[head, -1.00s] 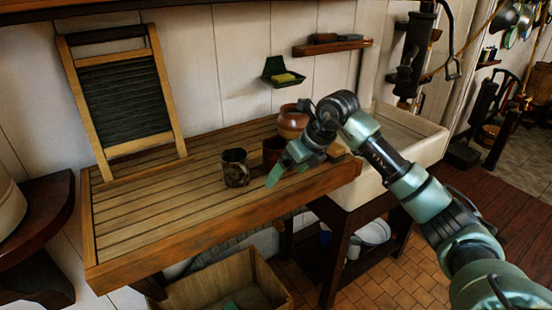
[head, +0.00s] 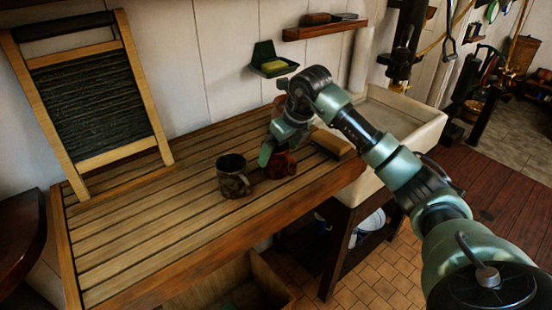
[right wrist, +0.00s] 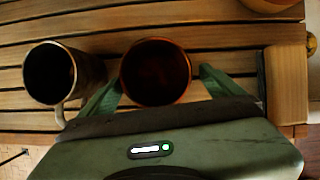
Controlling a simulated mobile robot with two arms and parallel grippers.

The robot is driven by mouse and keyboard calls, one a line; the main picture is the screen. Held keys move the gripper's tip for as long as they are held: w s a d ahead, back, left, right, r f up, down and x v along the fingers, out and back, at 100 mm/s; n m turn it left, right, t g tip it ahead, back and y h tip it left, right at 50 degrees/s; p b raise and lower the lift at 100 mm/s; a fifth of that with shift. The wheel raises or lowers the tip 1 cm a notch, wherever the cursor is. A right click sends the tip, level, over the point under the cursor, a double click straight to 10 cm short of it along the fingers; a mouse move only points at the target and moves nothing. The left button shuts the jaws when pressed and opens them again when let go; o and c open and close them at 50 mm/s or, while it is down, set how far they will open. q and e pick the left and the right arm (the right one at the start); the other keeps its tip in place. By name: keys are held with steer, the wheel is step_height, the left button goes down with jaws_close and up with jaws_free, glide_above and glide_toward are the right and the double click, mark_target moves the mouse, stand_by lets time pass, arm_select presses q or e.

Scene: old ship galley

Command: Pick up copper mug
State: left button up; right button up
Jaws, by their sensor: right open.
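The copper mug (head: 282,165), reddish brown, stands upright on the slatted wooden counter (head: 140,250), partly hidden by my right gripper. In the right wrist view I look into the open top of the copper mug (right wrist: 156,70). My right gripper (head: 276,152) is open, with one green finger on each side of the mug in the wrist view (right wrist: 157,84). I cannot tell whether the fingers touch it. My left gripper is not in view.
A dark mottled mug (head: 233,176) stands close on the left, its handle (right wrist: 60,115) near my left-hand finger. A wooden block (head: 332,144) lies to the right, before the sink (head: 400,125). A washboard (head: 90,95) leans at the back left. The counter's left part is clear.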

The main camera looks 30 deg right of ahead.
mark_target(275, 162)
steer(key=shift+w+a+f+p, duration=0.1)
steer(key=shift+a+f+p, duration=0.1)
steer(key=shift+f+p, duration=0.75)
steer(key=x, duration=0.3)
steer(key=shift+r, duration=0.1)
steer(key=shift+w+f, duration=0.1)
steer(key=shift+f, duration=0.15)
steer(key=c, duration=1.6)
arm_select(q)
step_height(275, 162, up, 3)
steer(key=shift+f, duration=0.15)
